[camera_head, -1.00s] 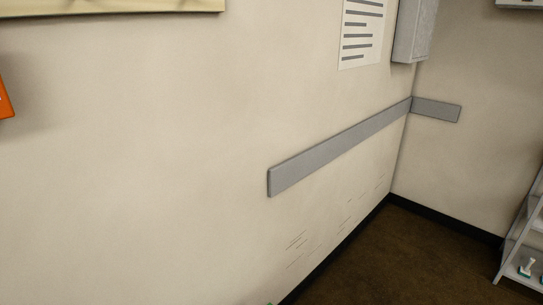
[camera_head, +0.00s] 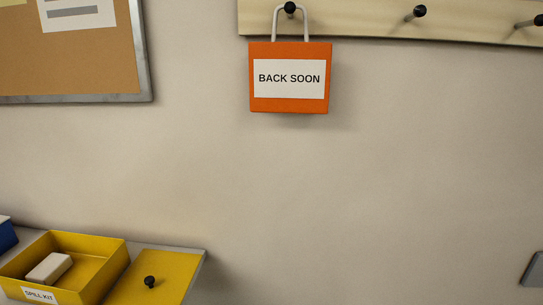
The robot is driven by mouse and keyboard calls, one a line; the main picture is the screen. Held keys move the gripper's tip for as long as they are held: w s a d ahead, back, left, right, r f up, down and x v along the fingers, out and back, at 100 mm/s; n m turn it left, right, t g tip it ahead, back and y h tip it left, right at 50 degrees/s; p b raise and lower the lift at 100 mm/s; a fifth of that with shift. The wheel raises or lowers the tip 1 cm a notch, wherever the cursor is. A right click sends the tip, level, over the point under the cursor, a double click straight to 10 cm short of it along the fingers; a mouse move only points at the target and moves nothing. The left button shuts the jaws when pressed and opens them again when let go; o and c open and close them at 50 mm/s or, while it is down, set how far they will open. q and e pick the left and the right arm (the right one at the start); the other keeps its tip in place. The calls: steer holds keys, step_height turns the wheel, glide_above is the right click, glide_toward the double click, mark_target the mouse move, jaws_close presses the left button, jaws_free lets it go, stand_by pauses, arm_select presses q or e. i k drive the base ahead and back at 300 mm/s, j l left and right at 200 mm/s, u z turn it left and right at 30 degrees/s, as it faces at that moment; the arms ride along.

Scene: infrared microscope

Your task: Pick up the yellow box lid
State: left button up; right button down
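The yellow box lid (camera_head: 172,268) is a flat yellow panel with a small black knob (camera_head: 150,282) on top. It lies at the lower left of the head view, on the right end of a grey surface, and its lower part is cut off by the picture's bottom edge. Just left of it stands an open yellow box (camera_head: 103,281) labelled "SPILL KIT", with a white block (camera_head: 50,268) inside. Neither of my grippers shows in the head view.
A blue object (camera_head: 6,236) stands at the far left edge. The grey surface (camera_head: 196,254) ends just right of the lid. On the wall hang an orange "BACK SOON" sign (camera_head: 290,104), a peg rail (camera_head: 360,22) and a corkboard (camera_head: 60,72).

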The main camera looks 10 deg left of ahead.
mark_target(156, 277)
steer(key=k+u, duration=0.1)
steer(key=u, duration=1.55)
